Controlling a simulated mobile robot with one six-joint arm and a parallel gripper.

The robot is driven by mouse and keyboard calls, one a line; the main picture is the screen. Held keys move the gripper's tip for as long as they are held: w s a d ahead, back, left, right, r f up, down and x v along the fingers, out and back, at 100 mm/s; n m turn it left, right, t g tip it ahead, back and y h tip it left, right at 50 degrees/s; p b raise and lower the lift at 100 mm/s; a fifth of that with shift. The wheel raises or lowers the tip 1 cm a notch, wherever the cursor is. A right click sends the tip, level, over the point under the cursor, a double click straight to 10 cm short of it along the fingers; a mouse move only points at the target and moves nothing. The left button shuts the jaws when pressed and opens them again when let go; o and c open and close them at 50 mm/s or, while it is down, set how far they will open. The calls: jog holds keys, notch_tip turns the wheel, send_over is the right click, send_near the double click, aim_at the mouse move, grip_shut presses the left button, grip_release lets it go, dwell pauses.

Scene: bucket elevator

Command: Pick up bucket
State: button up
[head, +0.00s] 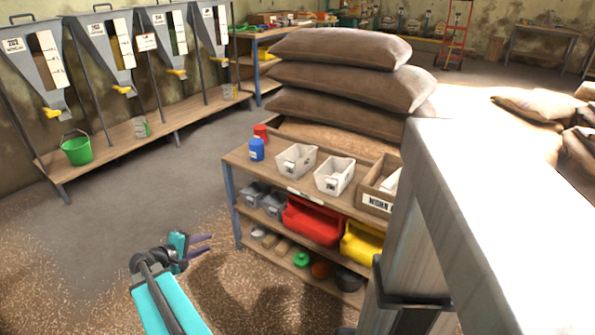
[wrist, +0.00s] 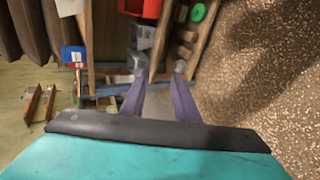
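A green bucket (head: 76,149) with a raised wire handle stands upright on the low wooden bench at the far left in the head view. It stands under the leftmost hopper. My gripper (head: 208,242) is in the lower middle of the head view, well apart from the bucket and nearer to me. In the wrist view my gripper (wrist: 160,76) shows two purple fingers spread apart with nothing between them. The bucket is not seen in the wrist view.
Grey hoppers (head: 100,45) with yellow spouts line the wall above the low bench (head: 105,152). A wooden shelf unit (head: 235,157) with bins stands right of my gripper, with stacked sacks (head: 345,86) behind. Open floor (head: 150,195) lies between bench and shelf.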

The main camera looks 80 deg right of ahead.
jog(key=s+d+r+m+g+h+b, duration=0.2)
jog(key=s+d+r+g+b, duration=0.3)
jog(key=s+d+r, duration=1)
jog(key=shift+s+r+h+b, duration=0.45)
jog(key=shift+s+h+b, duration=0.2)
jog(key=shift+s+h, duration=0.3)
jog(key=shift+d, duration=0.15)
jog(key=b, duration=0.1)
send_near(285, 165)
jog(key=x, duration=0.3)
jog(key=shift+d, duration=0.2)
jog(key=shift+b+x, duration=0.85)
jog(key=shift+x, duration=1.75)
jog(key=shift+s+a, duration=0.15)
